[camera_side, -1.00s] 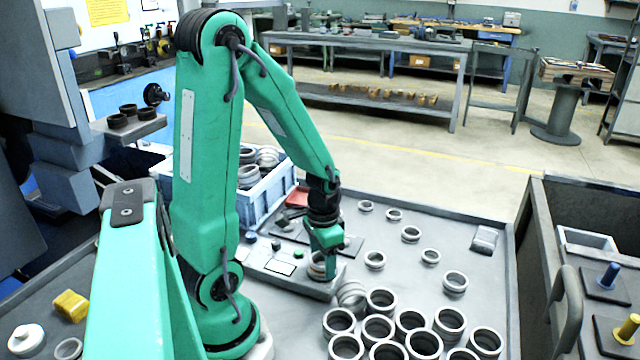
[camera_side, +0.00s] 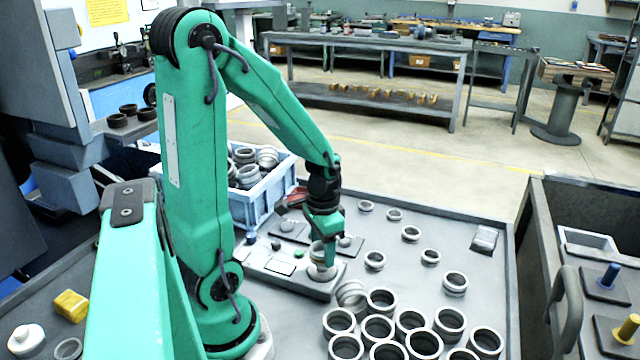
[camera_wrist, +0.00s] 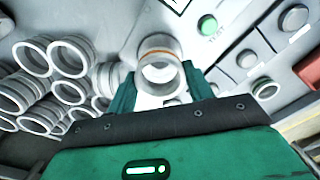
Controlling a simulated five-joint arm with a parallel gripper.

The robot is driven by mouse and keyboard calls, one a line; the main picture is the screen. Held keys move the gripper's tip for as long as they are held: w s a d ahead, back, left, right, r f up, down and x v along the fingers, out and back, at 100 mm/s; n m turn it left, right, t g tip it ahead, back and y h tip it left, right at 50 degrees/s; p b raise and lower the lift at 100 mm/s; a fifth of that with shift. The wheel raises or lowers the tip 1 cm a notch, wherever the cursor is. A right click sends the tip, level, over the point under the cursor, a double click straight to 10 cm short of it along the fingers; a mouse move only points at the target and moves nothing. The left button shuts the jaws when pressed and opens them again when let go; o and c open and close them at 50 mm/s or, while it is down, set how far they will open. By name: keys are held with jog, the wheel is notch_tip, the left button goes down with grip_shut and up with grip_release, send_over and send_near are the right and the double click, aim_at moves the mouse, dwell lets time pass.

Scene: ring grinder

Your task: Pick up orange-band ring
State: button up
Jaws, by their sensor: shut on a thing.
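The orange-band ring (camera_wrist: 160,62) is a pale metal ring with a thin orange line around it. In the wrist view it sits between the two fingers of my gripper (camera_wrist: 160,88), which is shut on it. In the side view my gripper (camera_side: 326,245) holds the ring (camera_side: 317,252) above the end of a grey panel (camera_side: 300,272). The ring is partly covered by the fingers there, and its band is too small to make out clearly.
Several grey rings (camera_side: 380,328) stand crowded at the front of the table, close to the panel. Smaller rings (camera_side: 411,234) are scattered further back. A blue crate (camera_side: 270,196) of rings stands behind my arm. The panel has a green button (camera_wrist: 207,25).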

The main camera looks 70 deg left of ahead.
jog(key=s+d+r, duration=0.1)
jog(key=d+r, duration=0.7)
jog(key=d, duration=0.3)
jog(key=shift+d, duration=0.35)
dwell(0.5)
jog(key=w+a+f+n, duration=0.2)
jog(key=a+n, duration=0.1)
jog(key=a, duration=0.5)
jog(key=w+a+f+n, duration=0.1)
jog(key=w+a+n, duration=0.2)
jog(key=a, duration=0.5)
jog(key=s+a+f+n, duration=0.2)
jog(key=a, duration=0.3)
jog(key=s+a+f+n, duration=0.1)
jog(key=a+f+n, duration=0.1)
jog(key=a, duration=0.4)
jog(key=s+a+f+n, duration=0.1)
jog(key=s+a+f, duration=0.1)
jog(key=a, duration=0.3)
jog(key=shift+s+a+n, duration=0.3)
jog(key=shift+a+n, duration=0.05)
jog(key=shift+n, duration=0.05)
jog(key=shift+s+a, duration=0.2)
jog(key=shift+a, duration=0.05)
jog(key=shift+f, duration=0.3)
